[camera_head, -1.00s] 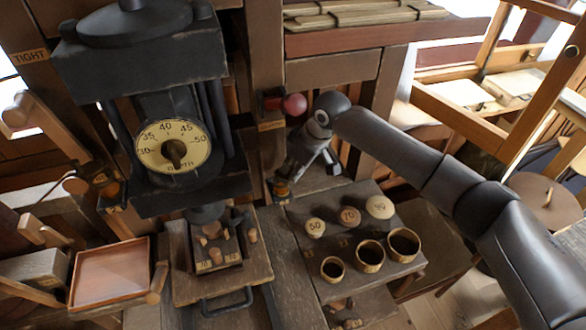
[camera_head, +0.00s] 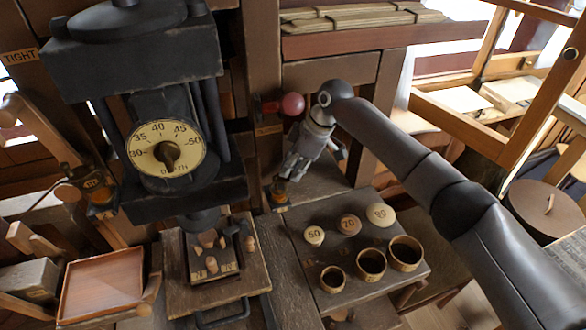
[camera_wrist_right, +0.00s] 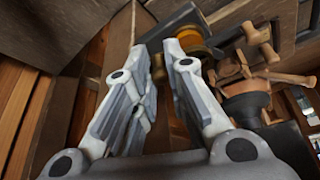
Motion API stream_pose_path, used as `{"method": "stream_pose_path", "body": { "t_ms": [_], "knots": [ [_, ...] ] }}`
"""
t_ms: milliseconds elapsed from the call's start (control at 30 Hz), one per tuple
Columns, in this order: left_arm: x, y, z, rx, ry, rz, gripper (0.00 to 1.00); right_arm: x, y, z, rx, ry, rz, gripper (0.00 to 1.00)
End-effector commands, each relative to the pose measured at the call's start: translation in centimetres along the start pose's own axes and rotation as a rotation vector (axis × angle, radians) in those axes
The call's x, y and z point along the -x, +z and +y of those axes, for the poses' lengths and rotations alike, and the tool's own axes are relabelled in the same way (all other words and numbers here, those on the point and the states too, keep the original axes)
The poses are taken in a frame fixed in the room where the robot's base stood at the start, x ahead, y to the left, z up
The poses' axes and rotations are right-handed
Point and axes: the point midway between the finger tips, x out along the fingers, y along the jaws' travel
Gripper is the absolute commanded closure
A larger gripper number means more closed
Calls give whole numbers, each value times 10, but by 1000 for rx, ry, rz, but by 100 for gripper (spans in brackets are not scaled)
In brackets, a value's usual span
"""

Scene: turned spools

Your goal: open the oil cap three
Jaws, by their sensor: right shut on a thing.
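An oil cup with an amber band (camera_head: 280,196) stands at the foot of the wooden post, right of the dark press. Its cap (camera_head: 279,184) is small and mostly hidden by my right gripper (camera_head: 289,172). That gripper points down and left, shut on the cap. In the right wrist view the amber band (camera_wrist_right: 197,46) shows beyond the fingertips (camera_wrist_right: 162,58); the exact contact is hard to see. Another amber oil cup (camera_head: 101,196) is left of the press. I cannot read a number on either cap. My left gripper is out of view.
The dark press with its dial (camera_head: 166,148) stands left of my right gripper. A red knob (camera_head: 293,104) is just above the gripper. A bench (camera_head: 318,238) with numbered lids and open wooden cups is below right. An empty tray (camera_head: 103,285) is at lower left.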

Motion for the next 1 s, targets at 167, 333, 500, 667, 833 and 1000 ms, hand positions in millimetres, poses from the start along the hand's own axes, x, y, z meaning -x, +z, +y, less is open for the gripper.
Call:
{"method": "stream_pose_path", "body": {
  "t_ms": [167,333,500,667,833,1000],
  "knots": [
    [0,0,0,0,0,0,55,1,-1,0,0,1,1,100],
    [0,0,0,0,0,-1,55,1,-1,0,-1,2,0,72],
    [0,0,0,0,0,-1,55,0,0,0,-1,1,0,64],
    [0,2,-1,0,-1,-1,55,0,0,0,-1,1,0,64],
    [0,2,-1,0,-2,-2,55,11,-1,1,-1,3,1,64],
    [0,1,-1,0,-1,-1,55,43,0,1,-1,4,2,64]
  ]
}}
